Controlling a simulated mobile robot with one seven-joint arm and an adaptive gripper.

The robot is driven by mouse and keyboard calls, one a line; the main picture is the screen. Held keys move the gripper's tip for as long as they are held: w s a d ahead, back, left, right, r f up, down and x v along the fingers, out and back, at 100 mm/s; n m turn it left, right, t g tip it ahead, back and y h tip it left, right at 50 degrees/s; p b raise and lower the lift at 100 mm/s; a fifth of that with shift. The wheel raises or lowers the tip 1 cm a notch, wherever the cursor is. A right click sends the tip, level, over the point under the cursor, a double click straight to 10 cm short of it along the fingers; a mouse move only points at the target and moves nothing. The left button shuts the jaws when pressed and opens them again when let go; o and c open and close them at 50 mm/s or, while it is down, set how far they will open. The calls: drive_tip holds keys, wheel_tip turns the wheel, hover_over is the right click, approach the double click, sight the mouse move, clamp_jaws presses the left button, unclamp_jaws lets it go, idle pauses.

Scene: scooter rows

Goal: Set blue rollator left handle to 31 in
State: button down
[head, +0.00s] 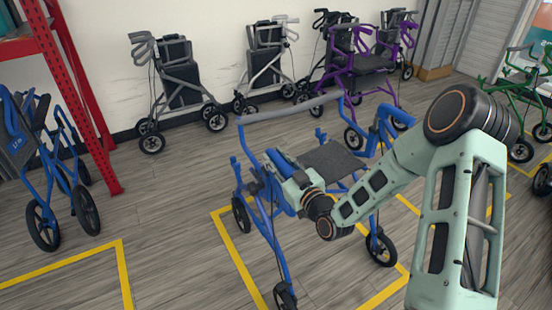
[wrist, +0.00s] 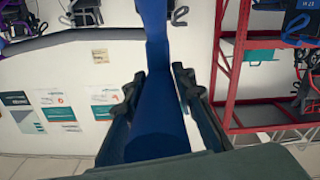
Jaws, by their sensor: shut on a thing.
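The blue rollator (head: 268,230) stands upright on the wood floor inside a yellow taped outline. It has a dark seat (head: 332,158) and a grey curved bar (head: 290,108) across its top. One blue handle (head: 398,114) shows at its right side. My gripper (head: 292,182) is at its left side, shut on a blue part there, which I take to be the left handle. In the wrist view, my gripper's fingers (wrist: 157,90) stand on both sides of a wide blue tube (wrist: 157,45). The gripper and arm partly hide the grip; no height marks are readable.
Another blue rollator (head: 45,160) stands at the left by a red rack (head: 75,90). Grey rollators (head: 175,82) and a purple one (head: 362,72) line the back wall. A green one (head: 525,85) stands at the right.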

drive_tip(key=shift+s+f+b, duration=0.1)
drive_tip(key=shift+f+b, duration=0.8)
drive_tip(key=shift+f, duration=0.4)
drive_tip(key=c, duration=1.6)
unclamp_jaws()
drive_tip(key=v, duration=1.2)
